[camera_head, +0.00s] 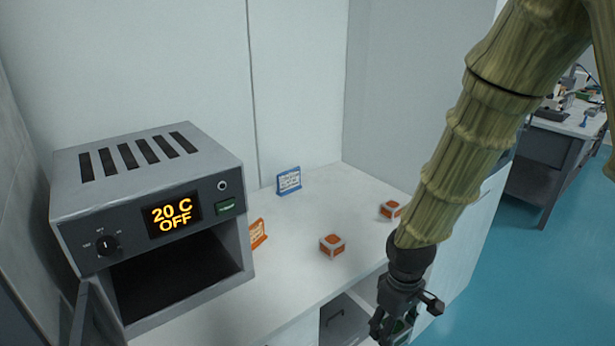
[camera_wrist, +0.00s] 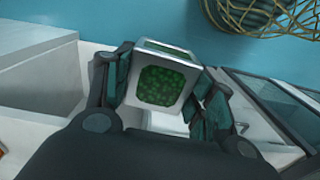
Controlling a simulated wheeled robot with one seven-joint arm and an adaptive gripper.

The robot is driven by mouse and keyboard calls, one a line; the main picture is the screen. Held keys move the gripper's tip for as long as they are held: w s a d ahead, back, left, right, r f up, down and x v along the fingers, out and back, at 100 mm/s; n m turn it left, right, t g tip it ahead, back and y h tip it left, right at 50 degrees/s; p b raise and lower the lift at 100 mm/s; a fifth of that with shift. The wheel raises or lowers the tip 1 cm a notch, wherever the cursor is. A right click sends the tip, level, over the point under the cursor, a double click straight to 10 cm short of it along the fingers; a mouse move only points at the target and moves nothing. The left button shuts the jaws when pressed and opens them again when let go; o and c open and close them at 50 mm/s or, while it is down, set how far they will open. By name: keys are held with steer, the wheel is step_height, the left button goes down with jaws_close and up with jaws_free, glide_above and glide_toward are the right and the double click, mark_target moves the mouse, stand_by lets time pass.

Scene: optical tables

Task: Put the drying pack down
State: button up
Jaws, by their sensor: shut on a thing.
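The drying pack (camera_wrist: 158,86) is a white-framed cube with green granular faces. In the wrist view it sits between the two fingers of my gripper (camera_wrist: 166,94), which is shut on it. In the head view my gripper (camera_head: 396,318) hangs at the bottom, in front of the counter's front edge. Only a small green part of the pack (camera_head: 400,327) shows there between the fingers. Two similar cubes with orange faces stand on the white counter (camera_head: 300,290): one near the middle (camera_head: 332,246), one farther back (camera_head: 390,210), close to my arm.
A grey oven (camera_head: 150,220) reading "20 C OFF" stands at left, its chamber open and dark. A blue sign (camera_head: 288,181) stands at the back of the counter. An orange sign (camera_head: 258,233) stands beside the oven. Counter between the blue sign and the orange cubes is clear.

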steer(key=w+f+m, duration=0.6)
steer(key=w, duration=0.5)
steer(key=s+f, duration=0.6)
steer(key=f, duration=0.1)
steer(key=shift+s+a+f+m, duration=0.25)
steer(key=shift+f+m, duration=0.05)
steer(key=shift+f, duration=0.1)
